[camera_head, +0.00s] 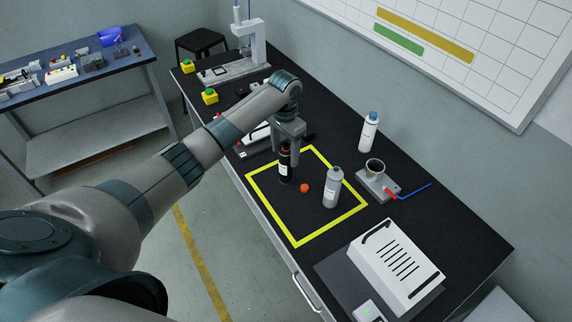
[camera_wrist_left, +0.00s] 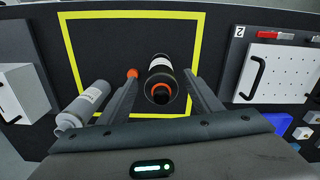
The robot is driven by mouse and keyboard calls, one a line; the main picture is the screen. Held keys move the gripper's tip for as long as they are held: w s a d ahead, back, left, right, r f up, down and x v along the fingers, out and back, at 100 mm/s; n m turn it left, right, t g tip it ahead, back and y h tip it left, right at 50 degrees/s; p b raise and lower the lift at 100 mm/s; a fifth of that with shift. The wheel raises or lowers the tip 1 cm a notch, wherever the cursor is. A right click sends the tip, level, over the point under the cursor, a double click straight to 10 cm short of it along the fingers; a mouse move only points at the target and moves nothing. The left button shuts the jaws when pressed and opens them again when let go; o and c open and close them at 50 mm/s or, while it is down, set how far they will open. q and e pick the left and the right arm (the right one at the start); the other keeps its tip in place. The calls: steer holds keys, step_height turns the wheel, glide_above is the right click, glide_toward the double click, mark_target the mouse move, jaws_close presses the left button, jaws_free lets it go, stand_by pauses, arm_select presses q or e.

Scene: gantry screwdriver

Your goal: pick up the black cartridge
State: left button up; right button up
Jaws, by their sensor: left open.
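The black cartridge (camera_head: 286,167) stands upright inside the yellow square on the dark bench, with a white label and an orange ring near its top. My left gripper (camera_head: 290,136) points down right above it, with its fingers at the cartridge's upper end. In the left wrist view the cartridge (camera_wrist_left: 160,72) is seen from above, between the two spread fingers of the open gripper (camera_wrist_left: 161,80). Gaps show on both sides. My right gripper is in neither view.
A grey bottle (camera_head: 332,187) and a small orange cap (camera_head: 305,188) stand close by inside the yellow square. A white bottle (camera_head: 369,132), a cup on a grey fixture (camera_head: 376,184) and a white slotted box (camera_head: 396,263) are to the right. The square's front part is clear.

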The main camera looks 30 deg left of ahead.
arm_select(q)
steer(key=shift+f, duration=0.15)
steer(key=shift+w+f+p, duration=0.1)
steer(key=shift+f+p, duration=0.15)
steer(key=shift+p, duration=0.05)
steer(key=f, duration=0.2)
steer(key=f+p, duration=0.1)
steer(key=shift+w+f, duration=0.2)
steer(key=shift+f, duration=0.5)
steer(key=c, duration=1.4)
steer(key=shift+c, duration=0.2)
steer(key=shift+r, duration=0.15)
